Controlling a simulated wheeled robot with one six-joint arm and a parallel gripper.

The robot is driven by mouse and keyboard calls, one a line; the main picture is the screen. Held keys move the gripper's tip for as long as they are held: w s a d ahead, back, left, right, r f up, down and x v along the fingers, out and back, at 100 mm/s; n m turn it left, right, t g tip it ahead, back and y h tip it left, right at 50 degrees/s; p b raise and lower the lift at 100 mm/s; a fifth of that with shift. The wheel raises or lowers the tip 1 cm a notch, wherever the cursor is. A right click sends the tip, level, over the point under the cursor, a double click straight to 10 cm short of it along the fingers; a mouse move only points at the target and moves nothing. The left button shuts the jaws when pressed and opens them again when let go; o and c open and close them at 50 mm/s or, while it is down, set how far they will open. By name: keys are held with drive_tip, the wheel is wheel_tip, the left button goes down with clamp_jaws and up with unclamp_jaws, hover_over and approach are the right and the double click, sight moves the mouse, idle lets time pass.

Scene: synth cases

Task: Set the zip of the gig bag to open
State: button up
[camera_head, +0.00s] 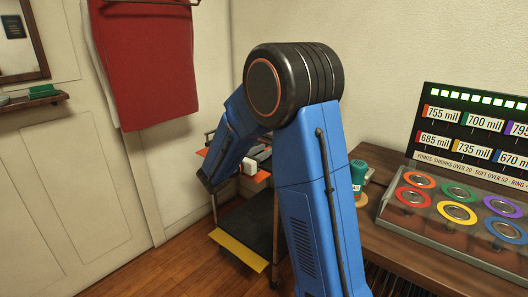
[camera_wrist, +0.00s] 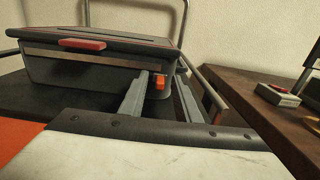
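The gig bag (camera_wrist: 50,70) shows in the wrist view as a dark grey, box-like case with a pale band along its near side and a red handle-like piece (camera_wrist: 82,44). A small orange-red tab (camera_wrist: 159,82), seemingly the zip pull, is at the right end of that side. My gripper (camera_wrist: 164,78) is open, with its two grey fingers on either side of the tab. I cannot tell whether either finger touches it. In the head view my arm largely hides the bag, and my gripper is too small there to read clearly.
The bag rests on a dark cart top with metal rails (camera_wrist: 187,12). A wooden table (camera_wrist: 245,90) on the right holds a small grey device (camera_wrist: 278,95). In the head view, a ring display (camera_head: 455,212) and a teal object (camera_head: 358,172) stand on the table. A red cloth (camera_head: 145,65) hangs at the left.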

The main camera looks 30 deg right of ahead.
clamp_jaws()
drive_tip(key=w+a, duration=0.2)
drive_tip(key=w, duration=0.5)
drive_tip(key=w+a, duration=0.3)
drive_tip(key=w, duration=0.5)
drive_tip(key=w+a, duration=0.3)
drive_tip(key=w, duration=0.5)
drive_tip(key=shift+a, duration=0.15)
unclamp_jaws()
drive_tip(key=shift+a, duration=0.1)
drive_tip(key=v, duration=1.7)
drive_tip(key=shift+a, duration=0.1)
drive_tip(key=shift+s, duration=0.1)
